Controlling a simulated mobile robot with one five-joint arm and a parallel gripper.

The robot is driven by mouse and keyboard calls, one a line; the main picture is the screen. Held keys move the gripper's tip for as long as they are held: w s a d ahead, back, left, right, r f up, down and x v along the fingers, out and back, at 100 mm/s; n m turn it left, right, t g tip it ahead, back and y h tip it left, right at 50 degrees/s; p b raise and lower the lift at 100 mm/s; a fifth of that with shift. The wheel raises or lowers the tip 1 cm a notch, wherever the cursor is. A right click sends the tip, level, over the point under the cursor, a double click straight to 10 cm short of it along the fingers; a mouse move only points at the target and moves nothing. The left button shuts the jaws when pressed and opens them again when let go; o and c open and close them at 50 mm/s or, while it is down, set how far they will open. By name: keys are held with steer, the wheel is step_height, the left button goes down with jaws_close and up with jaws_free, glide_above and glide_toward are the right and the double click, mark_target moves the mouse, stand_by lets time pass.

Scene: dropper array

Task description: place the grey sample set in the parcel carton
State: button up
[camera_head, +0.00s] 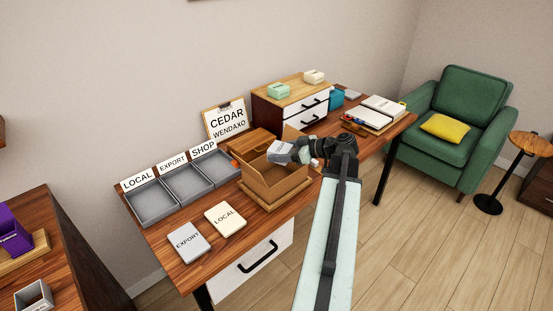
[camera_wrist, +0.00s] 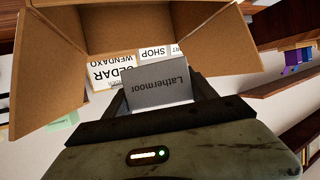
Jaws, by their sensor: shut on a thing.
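In the head view the grey box appears above the carton's back right part. Its exact height over the rim is hard to tell. The carton's floor is hidden in the head view.
Grey trays (camera_head: 152,203) labelled LOCAL, EXPORT and SHOP stand left of the carton. EXPORT (camera_head: 188,242) and LOCAL (camera_head: 225,219) cards lie in front. A CEDAR WENDAXO clipboard (camera_head: 227,121) leans behind. A drawer unit (camera_head: 293,103) and an open notebook (camera_head: 383,108) are farther right.

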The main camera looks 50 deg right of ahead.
steer(key=f+b, duration=0.1)
steer(key=f, duration=0.1)
steer(key=f+b, duration=0.1)
steer(key=b, duration=0.1)
steer(key=shift+w+f, duration=0.2)
steer(key=shift+f, duration=0.15)
steer(key=shift+s+f+b, duration=0.1)
steer(key=shift+f+b, duration=0.55)
steer(key=shift+b, duration=0.1)
steer(key=o, duration=1.5)
steer(key=shift+r, duration=0.15)
steer(key=p+v, duration=0.2)
steer(key=v, duration=0.2)
steer(key=p+v, duration=0.2)
steer(key=v, duration=0.2)
steer(key=r+p+v, duration=0.1)
steer(key=p+v, duration=0.1)
steer(key=v, duration=0.2)
steer(key=shift+d, duration=0.1)
